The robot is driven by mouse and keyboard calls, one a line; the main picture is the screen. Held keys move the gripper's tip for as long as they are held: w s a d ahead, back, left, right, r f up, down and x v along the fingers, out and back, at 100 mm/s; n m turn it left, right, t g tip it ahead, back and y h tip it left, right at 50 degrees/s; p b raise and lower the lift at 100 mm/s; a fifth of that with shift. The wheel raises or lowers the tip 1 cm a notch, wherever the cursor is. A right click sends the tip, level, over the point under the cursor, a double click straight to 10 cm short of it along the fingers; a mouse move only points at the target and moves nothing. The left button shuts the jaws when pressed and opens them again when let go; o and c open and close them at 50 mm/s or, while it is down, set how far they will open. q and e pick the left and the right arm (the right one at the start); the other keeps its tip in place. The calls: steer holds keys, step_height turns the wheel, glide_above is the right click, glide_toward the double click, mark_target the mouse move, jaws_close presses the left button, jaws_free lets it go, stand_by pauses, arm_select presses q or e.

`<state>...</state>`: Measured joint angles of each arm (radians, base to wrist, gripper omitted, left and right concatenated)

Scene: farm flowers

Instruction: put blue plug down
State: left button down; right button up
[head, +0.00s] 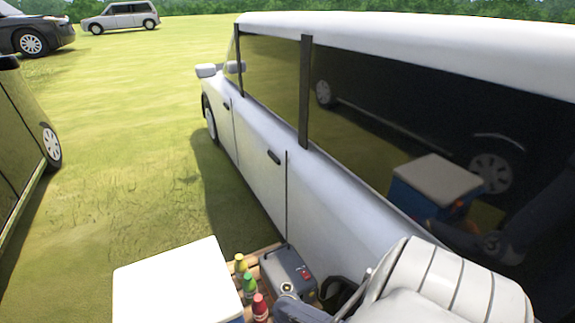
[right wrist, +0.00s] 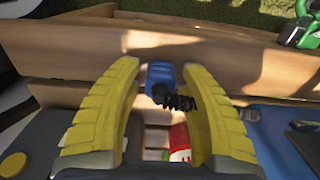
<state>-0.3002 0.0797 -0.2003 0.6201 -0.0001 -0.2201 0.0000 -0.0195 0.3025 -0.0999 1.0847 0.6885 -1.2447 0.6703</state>
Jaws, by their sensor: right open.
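The blue plug (right wrist: 164,74) with its black coiled cord (right wrist: 180,102) is in the right wrist view. It lies between the fingertips of my right gripper (right wrist: 161,67), over a wooden plank (right wrist: 230,68). The yellow fingers are spread apart, with a visible gap on each side of the plug. I cannot tell whether the plug rests on the wood. I cannot make out the plug in the head view. My left gripper is not in view.
In the head view, a white-lidded box (head: 180,285), several small bottles (head: 249,284) and a grey box with an antenna (head: 288,272) stand close together beside a white car (head: 255,170). A red bottle (right wrist: 180,140) shows below the plug in the wrist view. Open grass lies left.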

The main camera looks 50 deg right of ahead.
step_height(320, 180, up, 13)
steer(key=s+a+f+n, duration=0.1)
steer(key=s+a+f, duration=0.1)
steer(key=s+f, duration=0.55)
steer(key=s+a+f+n, duration=0.1)
steer(key=s+a+f, duration=0.25)
steer(key=f, duration=0.65)
steer(key=s+a+f+n, duration=0.3)
steer(key=s+a+f, duration=0.1)
steer(key=s, duration=0.6)
steer(key=s+a+f+n+t, duration=0.1)
steer(key=s+a+f+n, duration=0.2)
steer(key=s+f, duration=0.3)
steer(key=s+a, duration=0.1)
steer(key=s, duration=0.2)
steer(key=shift+s+a+f, duration=0.15)
steer(key=shift+s+a, duration=0.1)
steer(key=shift+s, duration=0.1)
